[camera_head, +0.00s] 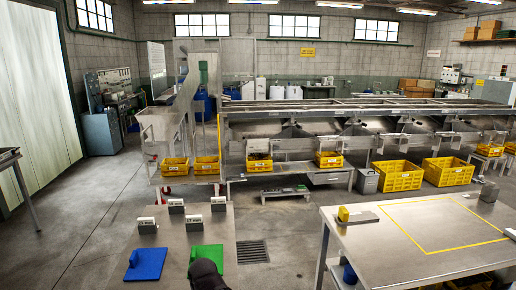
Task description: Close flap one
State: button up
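The long grey roller sizer (320,105) stands across the back of the floor. Its sloped metal chutes (290,131) show along the front side, above yellow crates. The flaps are too small in this view to tell apart, so I cannot tell which is flap one or whether it is open. A dark rounded part, which looks like part of my arm, shows at the bottom edge over the near left table. No gripper fingers can be made out. The sizer is well away from this dark part.
The near left table (185,215) holds a blue board, a green board and several labelled blocks. The right table (350,245) has a yellow-taped outline and a yellow-topped tool. Yellow crates (397,176) stand before the sizer. Clear floor (95,200) lies at left.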

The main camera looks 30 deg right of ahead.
aim_at(254, 146)
jog(key=u, duration=1.3)
jog(key=i, duration=3.7)
